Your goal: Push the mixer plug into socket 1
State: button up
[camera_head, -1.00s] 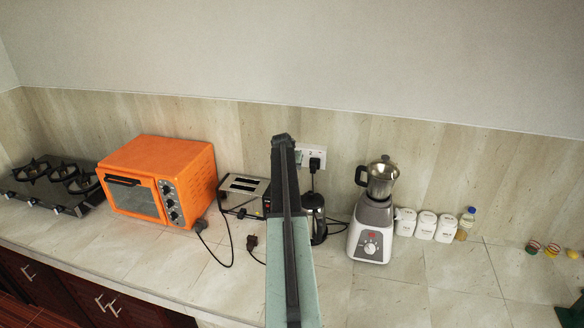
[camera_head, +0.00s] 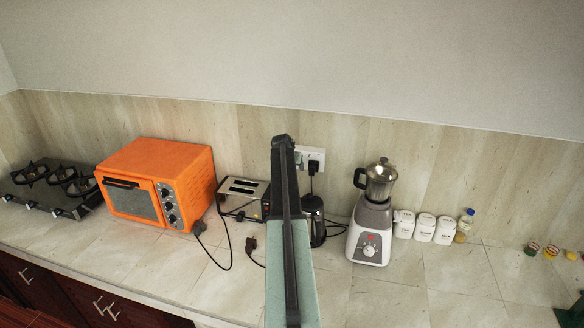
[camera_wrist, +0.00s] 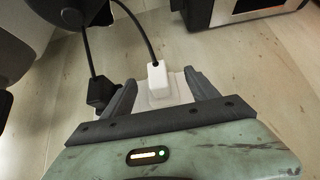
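In the wrist view a white plug (camera_wrist: 157,80) with a black cord stands against the white socket plate (camera_wrist: 181,88). It appears to be the mixer plug, though its cord's far end is hidden. My gripper (camera_wrist: 162,90) is open around it, one finger on each side with gaps. How deep the plug sits cannot be told. A black plug (camera_wrist: 102,93) is beside it, outside the left finger. In the head view my arm hides the left part of the plate (camera_head: 318,153); the black plug (camera_head: 314,166) shows on its right part. The mixer (camera_head: 371,228) stands to the right.
A toaster (camera_head: 242,197) and an orange oven (camera_head: 160,181) stand left of my arm, and a dark coffee maker (camera_head: 314,215) right behind it. A loose dark plug (camera_head: 251,243) lies on the counter. White canisters (camera_head: 424,228) stand right of the mixer.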

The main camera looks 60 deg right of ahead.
jog(key=p+v, duration=0.6)
jog(key=v, duration=0.1)
jog(key=shift+a+r, duration=0.3)
jog(key=shift+s, duration=0.15)
